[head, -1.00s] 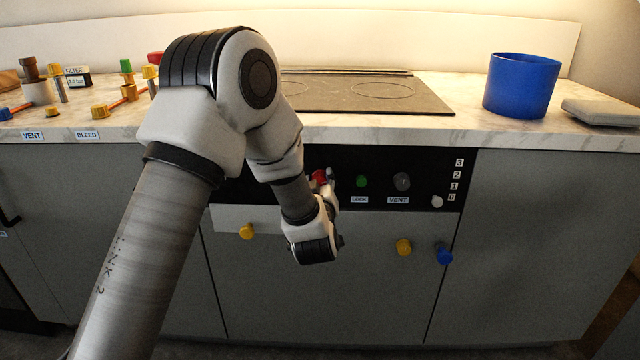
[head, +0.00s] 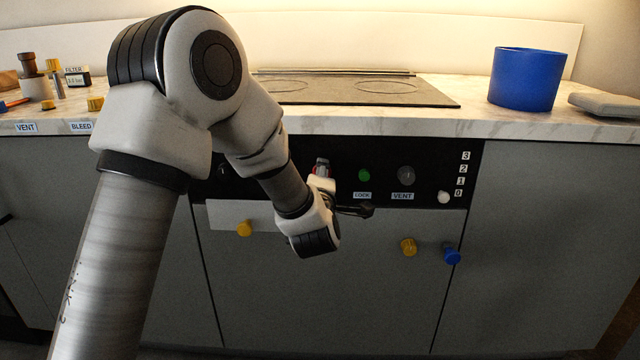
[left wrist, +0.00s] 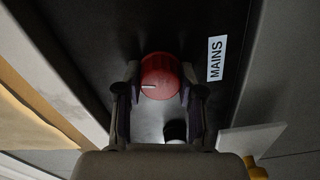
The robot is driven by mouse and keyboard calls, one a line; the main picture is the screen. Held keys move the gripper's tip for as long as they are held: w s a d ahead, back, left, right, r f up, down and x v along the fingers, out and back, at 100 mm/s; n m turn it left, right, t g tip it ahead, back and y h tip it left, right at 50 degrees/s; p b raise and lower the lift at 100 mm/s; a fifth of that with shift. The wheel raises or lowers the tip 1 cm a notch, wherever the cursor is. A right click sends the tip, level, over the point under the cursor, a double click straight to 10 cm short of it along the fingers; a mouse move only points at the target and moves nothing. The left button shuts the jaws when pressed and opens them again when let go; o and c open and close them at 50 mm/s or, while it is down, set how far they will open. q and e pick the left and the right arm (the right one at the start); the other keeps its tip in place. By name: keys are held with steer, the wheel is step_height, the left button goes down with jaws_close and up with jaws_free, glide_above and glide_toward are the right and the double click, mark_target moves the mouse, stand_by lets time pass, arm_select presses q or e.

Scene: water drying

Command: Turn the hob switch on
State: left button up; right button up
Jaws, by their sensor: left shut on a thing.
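A red round knob (left wrist: 160,70) with a short white mark sits on the black panel, next to a label reading MAINS (left wrist: 216,58). My left gripper (left wrist: 160,90) has one finger on each side of the knob and is shut on it. In the wrist view the white mark lies near the left side of the knob's face. In the head view a little red of the knob (head: 321,164) shows above my wrist; the rest is hidden by my left arm. My right gripper is not in view.
Yellow (head: 408,247) and blue (head: 452,257) knobs stick out below. A blue pot (head: 524,79) stands beside the hob (head: 360,90).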

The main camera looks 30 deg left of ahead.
arm_select(q)
steer(key=shift+f+n+b, duration=0.1)
steer(key=shift+n+b, duration=0.7)
steer(key=shift+n, duration=0.5)
steer(key=o, duration=1.2)
steer(key=shift+c, duration=0.2)
steer(key=v, duration=1.2)
